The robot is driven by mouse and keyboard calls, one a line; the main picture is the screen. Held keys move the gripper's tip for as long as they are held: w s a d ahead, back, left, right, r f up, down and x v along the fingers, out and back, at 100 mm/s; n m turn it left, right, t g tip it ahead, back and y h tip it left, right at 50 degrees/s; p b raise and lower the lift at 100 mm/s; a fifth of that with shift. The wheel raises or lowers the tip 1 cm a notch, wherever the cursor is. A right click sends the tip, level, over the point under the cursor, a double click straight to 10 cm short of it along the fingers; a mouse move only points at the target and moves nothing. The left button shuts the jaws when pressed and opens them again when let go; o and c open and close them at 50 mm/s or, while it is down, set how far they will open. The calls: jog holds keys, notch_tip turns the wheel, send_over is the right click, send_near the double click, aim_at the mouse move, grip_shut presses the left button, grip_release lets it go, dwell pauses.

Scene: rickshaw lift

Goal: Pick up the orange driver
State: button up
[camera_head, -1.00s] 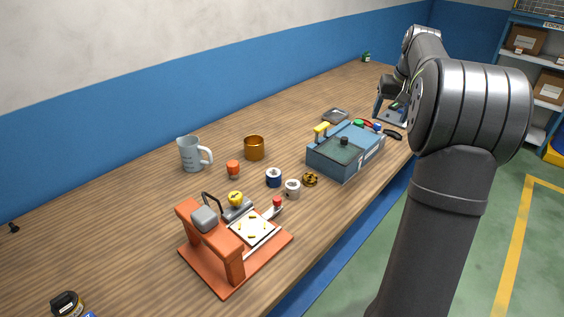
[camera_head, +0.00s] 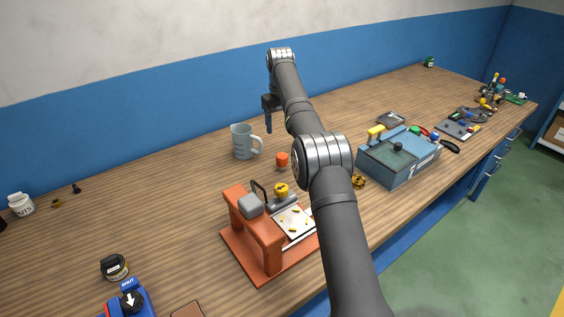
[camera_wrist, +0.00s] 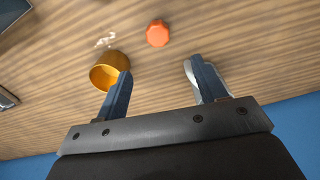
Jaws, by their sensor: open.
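A small, short orange piece (camera_head: 282,160) stands on the bench right of the grey mug. It also shows in the wrist view (camera_wrist: 158,33), from above, with a faceted outline. It is the plainest orange candidate for the driver, but I cannot tell that it is one. My gripper (camera_wrist: 158,72) is open with nothing held between its fingers. In the wrist view the orange piece lies ahead of the gap between the fingertips, apart from both. In the head view my gripper (camera_head: 268,116) hangs over the bench near the wall, behind the orange piece.
An amber cup (camera_wrist: 106,72) is close by the left finger. The grey mug (camera_head: 242,141) stands left of the orange piece. An orange press-like stand (camera_head: 262,245) is in front. A blue-grey box (camera_head: 392,172) is to the right, with tools beyond it.

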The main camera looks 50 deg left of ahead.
aim_at(282, 155)
jog(key=f, duration=1.6)
jog(key=shift+w+d+f, duration=0.15)
jog(key=shift+w+f, duration=0.05)
jog(key=shift+f, duration=0.1)
jog(key=shift+c, duration=0.4)
jog(key=c, duration=1)
